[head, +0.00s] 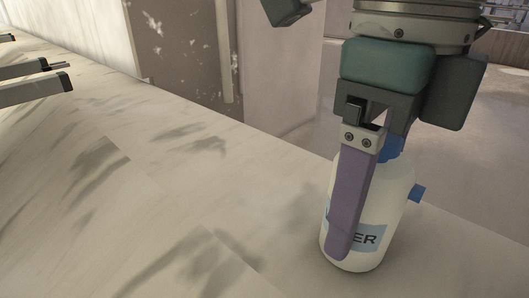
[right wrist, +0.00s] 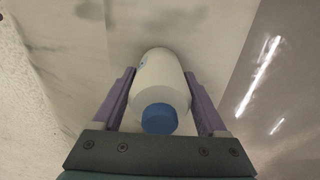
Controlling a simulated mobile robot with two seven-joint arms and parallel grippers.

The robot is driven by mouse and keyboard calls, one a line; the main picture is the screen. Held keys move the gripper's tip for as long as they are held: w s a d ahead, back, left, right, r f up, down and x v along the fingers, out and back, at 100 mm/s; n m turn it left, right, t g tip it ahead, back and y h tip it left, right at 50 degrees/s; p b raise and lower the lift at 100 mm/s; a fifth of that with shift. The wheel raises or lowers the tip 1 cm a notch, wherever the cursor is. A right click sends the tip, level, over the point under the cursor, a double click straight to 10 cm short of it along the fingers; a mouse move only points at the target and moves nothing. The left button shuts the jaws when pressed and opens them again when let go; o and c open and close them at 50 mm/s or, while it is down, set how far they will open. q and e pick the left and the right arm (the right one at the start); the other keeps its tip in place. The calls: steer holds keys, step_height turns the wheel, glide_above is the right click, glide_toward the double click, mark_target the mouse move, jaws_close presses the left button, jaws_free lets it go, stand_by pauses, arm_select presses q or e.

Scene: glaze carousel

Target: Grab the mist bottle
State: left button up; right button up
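The mist bottle (head: 392,215) is a white, rounded bottle with a blue cap, a blue side piece and a pale blue label ending in "ER". It stands upright on the pale surface at the lower right of the head view. My right gripper (head: 345,245) points down over it, with a purple finger in front of the bottle; the other finger is hidden there. In the right wrist view, the bottle (right wrist: 160,82) lies between the two purple fingers, close to both. I cannot tell whether they press on it.
The pale, stained worktop (head: 150,190) is clear to the left of the bottle. Its right edge runs close by the bottle. Several grey bars with black ends (head: 35,90) jut in at the far left. A brownish panel (head: 185,50) stands behind.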

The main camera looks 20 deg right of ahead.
steer(key=c, duration=1)
